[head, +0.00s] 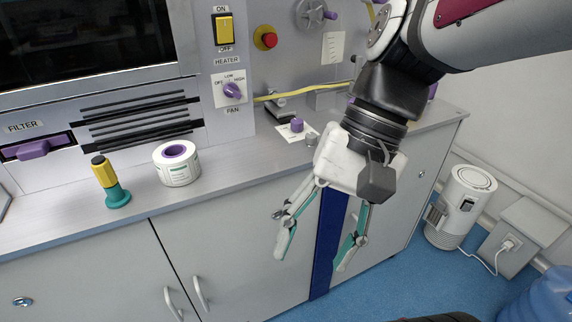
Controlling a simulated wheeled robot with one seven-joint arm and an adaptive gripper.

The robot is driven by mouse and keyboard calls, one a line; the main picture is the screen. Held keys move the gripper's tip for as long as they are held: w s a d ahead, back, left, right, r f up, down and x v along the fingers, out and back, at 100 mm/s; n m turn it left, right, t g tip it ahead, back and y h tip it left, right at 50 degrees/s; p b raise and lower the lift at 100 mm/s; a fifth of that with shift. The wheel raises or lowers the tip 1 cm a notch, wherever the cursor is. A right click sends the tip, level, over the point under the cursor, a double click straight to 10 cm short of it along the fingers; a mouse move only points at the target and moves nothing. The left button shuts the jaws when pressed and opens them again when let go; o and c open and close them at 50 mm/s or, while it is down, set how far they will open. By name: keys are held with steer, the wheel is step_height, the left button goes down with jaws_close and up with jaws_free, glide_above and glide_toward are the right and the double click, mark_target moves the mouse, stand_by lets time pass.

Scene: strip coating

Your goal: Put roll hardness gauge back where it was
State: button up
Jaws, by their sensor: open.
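A small upright tool with a yellow top, dark cap and teal base (107,182) stands on the grey counter (225,180) at the left. It looks like the roll hardness gauge, but no label confirms this. A white roll with a purple core (177,165) stands to its right, a small gap apart. My gripper (312,259) is open and empty, pointing down in front of the counter's front edge. It is well to the right of the tool and the roll.
A machine panel with a yellow heater switch (225,30), purple knob (232,91) and red button (265,38) rises behind the counter. Small fittings with a purple knob (297,125) sit near my gripper. A white cylindrical unit (461,207) stands on the blue floor at right.

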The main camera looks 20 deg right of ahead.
steer(key=s+d+n+t+h, duration=0.1)
steer(key=s+d+n+h, duration=0.3)
steer(key=s+n+h, duration=0.1)
steer(key=shift+s+f+n+t, duration=0.3)
steer(key=shift+s+n, duration=0.3)
steer(key=shift+s, duration=0.15)
step_height(320, 180, up, 27)
steer(key=t+p, duration=0.3)
steer(key=p, duration=2.2)
steer(key=shift+d+t, duration=0.3)
steer(key=shift+t, duration=0.1)
steer(key=shift+w, duration=0.1)
